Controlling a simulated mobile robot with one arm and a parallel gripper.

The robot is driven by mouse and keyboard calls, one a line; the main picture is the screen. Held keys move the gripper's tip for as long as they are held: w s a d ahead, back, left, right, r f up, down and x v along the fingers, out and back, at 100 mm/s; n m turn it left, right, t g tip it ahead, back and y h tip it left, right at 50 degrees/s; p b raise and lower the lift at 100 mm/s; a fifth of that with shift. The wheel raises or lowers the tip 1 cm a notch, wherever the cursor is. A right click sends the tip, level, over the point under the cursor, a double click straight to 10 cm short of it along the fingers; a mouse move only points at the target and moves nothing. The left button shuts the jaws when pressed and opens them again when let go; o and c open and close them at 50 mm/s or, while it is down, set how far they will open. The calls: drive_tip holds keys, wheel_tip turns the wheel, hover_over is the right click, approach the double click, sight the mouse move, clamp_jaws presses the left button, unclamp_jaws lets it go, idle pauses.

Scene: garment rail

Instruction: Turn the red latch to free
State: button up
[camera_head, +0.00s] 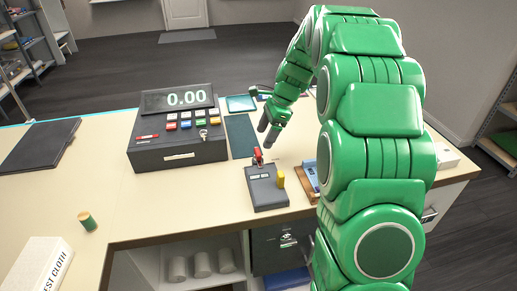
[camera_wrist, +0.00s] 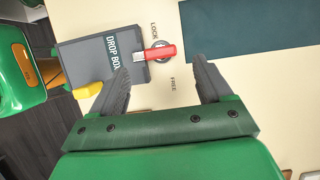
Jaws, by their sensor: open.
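The red latch (camera_wrist: 155,53) lies across the edge of the grey drop box (camera_wrist: 84,62) in the wrist view. One end is over the box, the other over a round grey disc on the counter. The word LOCK is printed above the disc and FREE below it. In the head view the latch (camera_head: 257,155) is at the far edge of the box (camera_head: 267,194). My gripper (camera_wrist: 163,66) is open and empty, its fingertips apart on either side of the latch's line. In the head view my gripper (camera_head: 267,134) hangs just beyond the latch.
A yellow tab (camera_head: 281,179) sticks up at the box's right side. A cash register (camera_head: 178,150) stands to the left, a dark green mat (camera_head: 241,137) behind. A wooden tray with a blue item (camera_head: 310,175) is at the right, partly hidden by my arm.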

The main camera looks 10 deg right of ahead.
sight(257, 151)
drive_tip(key=x, duration=0.6)
drive_tip(key=shift+a+f, duration=0.1)
drive_tip(key=shift+f, duration=0.25)
drive_tip(key=shift+c, duration=0.4)
drive_tip(key=c, duration=1)
